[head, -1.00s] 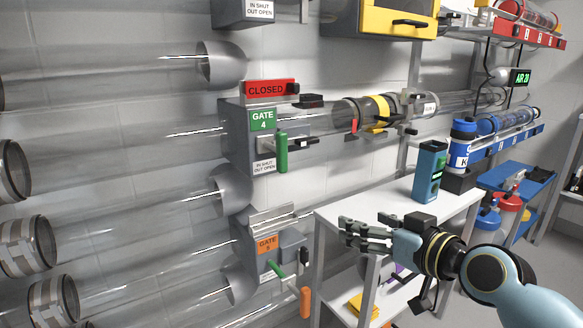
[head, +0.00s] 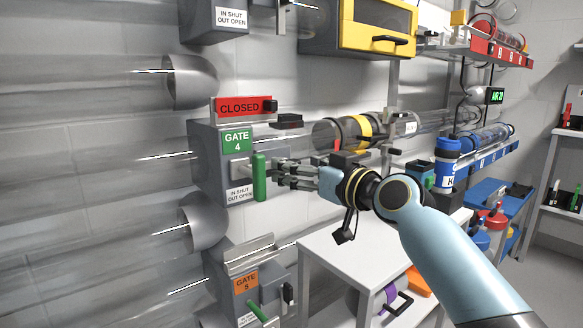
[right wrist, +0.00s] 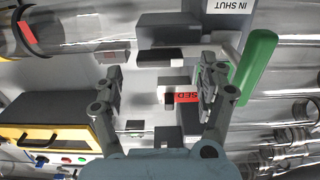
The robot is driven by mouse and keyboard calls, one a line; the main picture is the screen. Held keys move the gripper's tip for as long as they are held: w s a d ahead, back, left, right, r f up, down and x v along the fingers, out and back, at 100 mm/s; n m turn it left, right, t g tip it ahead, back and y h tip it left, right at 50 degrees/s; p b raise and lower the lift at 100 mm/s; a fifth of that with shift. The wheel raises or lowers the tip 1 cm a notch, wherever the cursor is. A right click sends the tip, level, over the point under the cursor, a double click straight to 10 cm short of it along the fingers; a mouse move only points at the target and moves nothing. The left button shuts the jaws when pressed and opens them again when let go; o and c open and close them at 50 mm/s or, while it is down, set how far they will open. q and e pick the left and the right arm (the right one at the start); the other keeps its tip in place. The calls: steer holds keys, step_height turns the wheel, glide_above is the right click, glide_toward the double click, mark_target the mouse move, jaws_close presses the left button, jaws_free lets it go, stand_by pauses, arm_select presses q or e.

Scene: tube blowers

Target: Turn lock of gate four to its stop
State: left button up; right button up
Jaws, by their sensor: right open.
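Gate four (head: 208,165) is a grey housing with a green GATE 4 label (head: 237,140), in the head view left of centre. Its green handle (head: 259,178) hangs upright on the front. My right gripper (head: 284,174) is just right of this handle, pointing left at the housing's right side. Its fingers are spread in the right wrist view (right wrist: 161,72), with the green handle (right wrist: 256,66) outside the right finger. A dark block (right wrist: 160,56) shows between the fingers; I cannot tell whether it is the lock. In the head view my gripper covers the lock's place.
A red CLOSED sign (head: 243,107) tops gate four. Gate five (head: 222,280) is below it. A clear tube with a yellow band (head: 363,131) runs behind my right arm. A white table (head: 340,250) stands below the arm, its near top clear.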

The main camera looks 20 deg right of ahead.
steer(key=shift+x, duration=1.45)
jaws_close()
